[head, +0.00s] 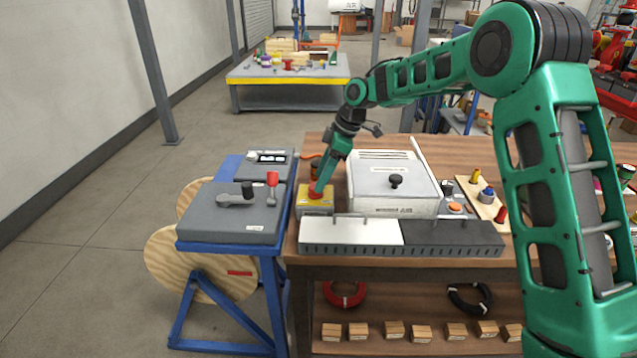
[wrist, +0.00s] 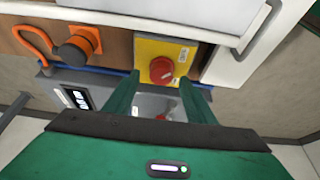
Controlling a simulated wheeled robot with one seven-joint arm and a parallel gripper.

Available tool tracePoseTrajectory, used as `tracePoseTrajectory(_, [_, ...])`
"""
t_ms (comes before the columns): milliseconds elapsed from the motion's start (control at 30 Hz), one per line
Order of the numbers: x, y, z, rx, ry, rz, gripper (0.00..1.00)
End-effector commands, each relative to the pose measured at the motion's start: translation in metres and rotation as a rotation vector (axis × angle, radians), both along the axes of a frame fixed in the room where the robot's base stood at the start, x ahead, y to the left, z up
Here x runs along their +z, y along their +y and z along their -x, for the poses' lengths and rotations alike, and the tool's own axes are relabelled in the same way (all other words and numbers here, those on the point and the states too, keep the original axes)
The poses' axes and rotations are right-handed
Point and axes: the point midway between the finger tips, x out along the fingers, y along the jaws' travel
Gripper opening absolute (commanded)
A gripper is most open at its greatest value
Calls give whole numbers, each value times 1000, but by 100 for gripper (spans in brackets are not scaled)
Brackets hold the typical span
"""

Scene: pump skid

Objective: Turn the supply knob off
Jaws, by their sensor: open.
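A red knob (wrist: 161,70) sits on the face of a yellow box (wrist: 182,48) with small labels too blurred to read. I take it as the supply knob. In the head view the yellow box (head: 314,207) stands at the left end of the wooden bench, and the red knob (head: 316,195) is partly covered by my gripper. My gripper (wrist: 160,79) is open, one finger on either side of the knob in the wrist view. I cannot tell whether the fingers touch it. In the head view my gripper (head: 321,186) points down at the box. The knob's pointer direction is unclear.
A dark and orange round fitting (wrist: 76,46) with an orange cable is beside the yellow box. A white lidded case (head: 392,205) stands close on its right. A blue stand (head: 229,246) with a grey lever panel (head: 207,216) is on the left.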

Motion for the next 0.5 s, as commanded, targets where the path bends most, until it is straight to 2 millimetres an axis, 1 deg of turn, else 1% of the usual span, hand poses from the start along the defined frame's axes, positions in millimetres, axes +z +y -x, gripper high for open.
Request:
tracePoseTrajectory(33, [10, -4, -2, -2, -5, -2, 51])
tracePoseTrajectory(100, [23, -9, -2, -1, -5, -2, 51])
tracePoseTrajectory(300, [55, -24, -2, -3, -4, -1, 51])
tracePoseTrajectory(500, [73, -31, -2, -2, -2, -1, 51])
